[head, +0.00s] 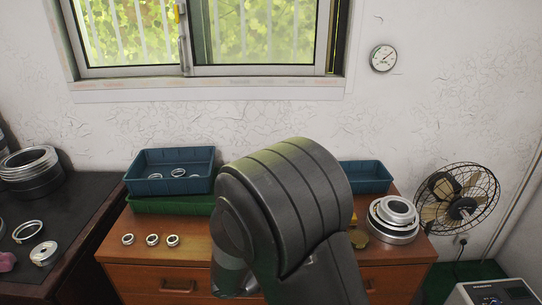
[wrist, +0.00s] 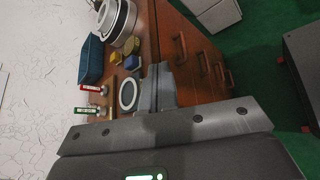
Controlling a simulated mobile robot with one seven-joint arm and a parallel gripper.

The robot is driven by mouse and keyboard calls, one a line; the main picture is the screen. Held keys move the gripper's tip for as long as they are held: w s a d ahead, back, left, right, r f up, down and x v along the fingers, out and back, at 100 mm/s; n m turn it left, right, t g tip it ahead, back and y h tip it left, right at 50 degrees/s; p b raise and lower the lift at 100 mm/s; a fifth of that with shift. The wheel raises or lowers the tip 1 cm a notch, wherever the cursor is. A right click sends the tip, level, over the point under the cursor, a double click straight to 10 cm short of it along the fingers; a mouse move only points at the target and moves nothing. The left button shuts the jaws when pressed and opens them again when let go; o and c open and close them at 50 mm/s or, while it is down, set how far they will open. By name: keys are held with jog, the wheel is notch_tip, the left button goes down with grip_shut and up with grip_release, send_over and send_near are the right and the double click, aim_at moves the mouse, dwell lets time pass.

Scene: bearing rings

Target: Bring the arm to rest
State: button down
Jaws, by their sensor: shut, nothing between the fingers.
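My gripper (wrist: 158,72) shows in the wrist view, its two grey fingers together with nothing between them. It is over the wooden cabinet (wrist: 168,25), near the drawer-front edge. A pale ring (wrist: 130,93) lies on the cabinet top right beside the fingers; I cannot tell the gap between them. In the head view my dark arm covers the middle of the cabinet, and the gripper is hidden. Three small bearing rings (head: 152,239) lie in a row at the cabinet's left front. A stack of large rings (head: 393,218) stands at its right.
A blue crate (head: 148,178) with rings sits on a green crate (head: 165,205). Another blue crate (head: 366,176) is behind my arm. A fan (head: 458,205) stands right. A dark table (head: 75,215) with rings is left. Small yellow and blue blocks (wrist: 115,57) lie near the gripper.

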jog(key=s+d+r+m+y, duration=0.3)
jog(key=s+r+m+y, duration=0.3)
jog(key=r, duration=0.3)
jog(key=s+d+r+m+t+y, duration=0.1)
jog(key=s+d+r+m+y, duration=0.3)
jog(key=s+r+m+y, duration=0.2)
jog(key=shift+s+r+m, duration=1.2)
jog(key=shift+r+m, duration=0.3)
jog(key=shift+r, duration=0.65)
